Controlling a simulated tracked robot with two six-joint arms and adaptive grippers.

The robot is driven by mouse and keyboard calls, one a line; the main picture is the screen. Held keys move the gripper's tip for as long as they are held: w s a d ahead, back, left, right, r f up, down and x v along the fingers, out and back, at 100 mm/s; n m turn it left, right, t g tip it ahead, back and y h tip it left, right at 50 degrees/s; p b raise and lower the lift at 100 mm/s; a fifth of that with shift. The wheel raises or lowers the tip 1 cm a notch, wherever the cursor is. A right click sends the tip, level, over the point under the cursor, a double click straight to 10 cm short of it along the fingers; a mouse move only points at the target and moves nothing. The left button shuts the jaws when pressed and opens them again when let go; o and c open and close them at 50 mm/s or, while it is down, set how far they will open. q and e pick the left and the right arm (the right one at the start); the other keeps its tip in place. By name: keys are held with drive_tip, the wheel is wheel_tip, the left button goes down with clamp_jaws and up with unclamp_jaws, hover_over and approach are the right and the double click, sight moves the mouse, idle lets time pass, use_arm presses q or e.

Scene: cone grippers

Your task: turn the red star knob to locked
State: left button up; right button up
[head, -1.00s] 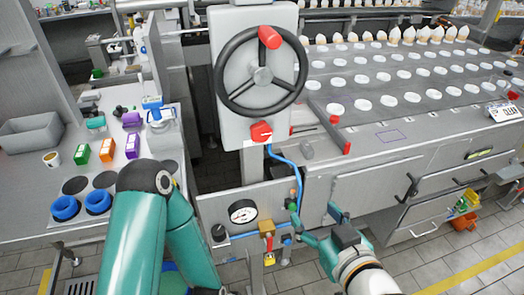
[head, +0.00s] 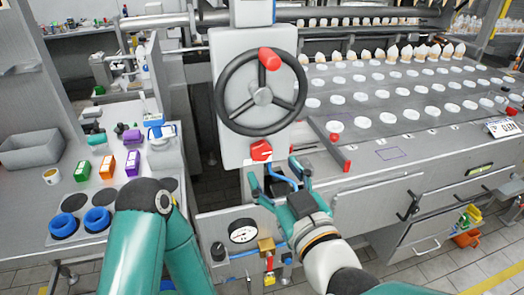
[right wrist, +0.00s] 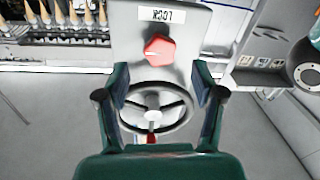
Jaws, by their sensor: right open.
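The red star knob (head: 261,150) sits on the grey panel (head: 240,148) below the black handwheel (head: 229,108), with a small pale mark on its face. The right wrist view, turned over, shows the knob (right wrist: 159,48) beyond my fingers, with a white label reading LOCK (right wrist: 161,15) beside it. The exact angle of the knob is unclear. My right gripper (head: 280,178) is open and empty, just below and slightly right of the knob, apart from it. Its fingers (right wrist: 160,78) stand wide in the right wrist view. My left gripper is out of view.
A blue hose (head: 282,180) runs below the knob, partly behind my right gripper. A red-ended bar (head: 335,150) juts out at right. A round gauge (head: 243,231) and brass valve (head: 266,245) lie lower. A side table at left holds small boxes and blue rings.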

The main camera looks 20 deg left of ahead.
sight(263, 155)
drive_tip(key=p+x, duration=0.1)
drive_tip(key=x, duration=0.5)
drive_tip(key=shift+c, duration=0.4)
drive_tip(key=c, duration=1.1)
